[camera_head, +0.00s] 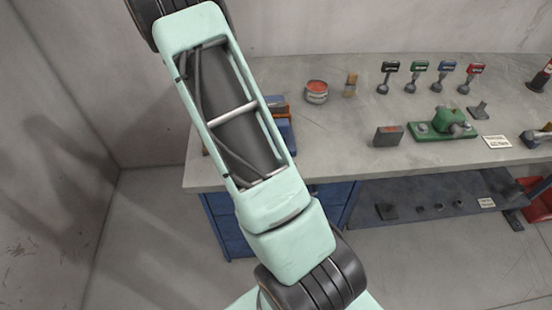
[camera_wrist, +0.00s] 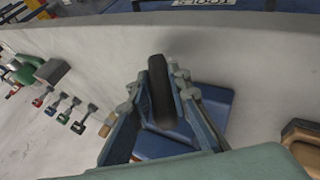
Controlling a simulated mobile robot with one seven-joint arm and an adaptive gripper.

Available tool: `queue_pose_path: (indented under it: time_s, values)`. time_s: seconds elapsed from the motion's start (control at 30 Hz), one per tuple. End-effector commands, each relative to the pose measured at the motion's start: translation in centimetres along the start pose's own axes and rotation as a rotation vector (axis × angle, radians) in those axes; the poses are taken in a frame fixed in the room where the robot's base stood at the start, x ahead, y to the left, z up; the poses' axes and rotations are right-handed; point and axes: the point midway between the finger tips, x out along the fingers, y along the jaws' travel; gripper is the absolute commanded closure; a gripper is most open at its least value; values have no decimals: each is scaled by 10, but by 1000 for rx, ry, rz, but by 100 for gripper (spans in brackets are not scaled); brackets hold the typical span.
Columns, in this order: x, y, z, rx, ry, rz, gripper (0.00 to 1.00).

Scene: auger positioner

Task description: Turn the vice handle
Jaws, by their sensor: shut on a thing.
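In the wrist view my gripper (camera_wrist: 166,80) has its two fingers on either side of a dark, rounded upright piece, which looks like the vice handle (camera_wrist: 161,92). The fingers are closed on it. The blue vice body (camera_wrist: 216,104) sits under and behind the fingers, partly covered by them. In the head view only part of the blue vice (camera_head: 284,128) shows at the left end of the bench, beside my arm. My gripper and the handle are hidden there behind my arm.
The grey workbench (camera_head: 340,160) holds a red-topped can (camera_head: 316,91), a brush (camera_head: 350,84), several coloured-handled tools (camera_head: 420,75), a dark block (camera_head: 388,136) and a green machine (camera_head: 442,124) to the right. A brown box (camera_wrist: 303,138) lies near the vice in the wrist view.

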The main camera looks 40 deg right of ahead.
Motion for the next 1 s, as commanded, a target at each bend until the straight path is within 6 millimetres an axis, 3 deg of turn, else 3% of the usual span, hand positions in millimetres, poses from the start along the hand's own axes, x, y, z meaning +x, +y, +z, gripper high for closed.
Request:
queue_pose_path:
  time_s: [0.4, 1.0]
  values:
    - [0, 0, 0, 70, 0, -169, 100]
    - [0, -1, 0, 80, -1, -199, 100]
